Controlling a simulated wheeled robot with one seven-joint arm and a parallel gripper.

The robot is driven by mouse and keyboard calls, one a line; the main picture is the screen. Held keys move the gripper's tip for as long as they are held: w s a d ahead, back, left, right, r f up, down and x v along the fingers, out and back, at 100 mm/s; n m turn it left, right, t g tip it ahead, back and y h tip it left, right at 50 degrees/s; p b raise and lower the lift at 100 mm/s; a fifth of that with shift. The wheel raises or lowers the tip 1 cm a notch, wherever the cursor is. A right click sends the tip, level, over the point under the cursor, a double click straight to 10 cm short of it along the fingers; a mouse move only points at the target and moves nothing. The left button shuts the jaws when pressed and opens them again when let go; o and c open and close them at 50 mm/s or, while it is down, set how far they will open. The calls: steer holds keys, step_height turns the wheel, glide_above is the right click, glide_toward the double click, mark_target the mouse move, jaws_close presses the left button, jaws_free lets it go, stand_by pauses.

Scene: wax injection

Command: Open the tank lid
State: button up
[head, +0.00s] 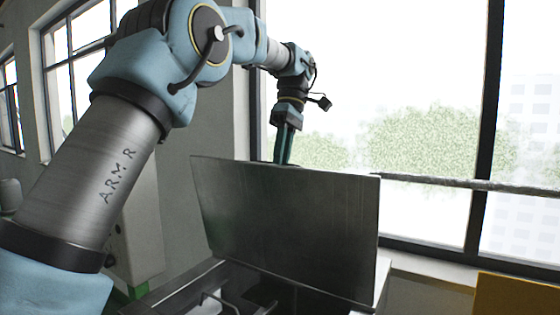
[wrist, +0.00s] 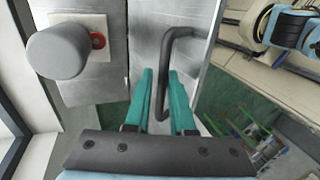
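The tank lid (head: 285,230) is a flat grey metal panel. In the head view it stands raised, nearly upright, above the tank (head: 190,285), whose inside shows below it. My gripper (head: 284,160) is at the lid's top edge, pointing down, with its tips partly hidden behind the lid. In the wrist view the green fingers of my gripper (wrist: 160,75) are apart, and the dark bent bar handle (wrist: 164,65) on the metal panel runs between them. There seems to be a gap between the fingers and the bar.
In the wrist view a grey round knob (wrist: 57,51) with a red part beside it stands on a pale plate left of the fingers. A window with a horizontal rail (head: 460,184) is behind the lid. A yellow panel (head: 515,296) is at the lower right.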

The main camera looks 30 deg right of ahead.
steer(key=o, duration=0.3)
steer(key=shift+r, duration=0.1)
steer(key=shift+o, duration=0.2)
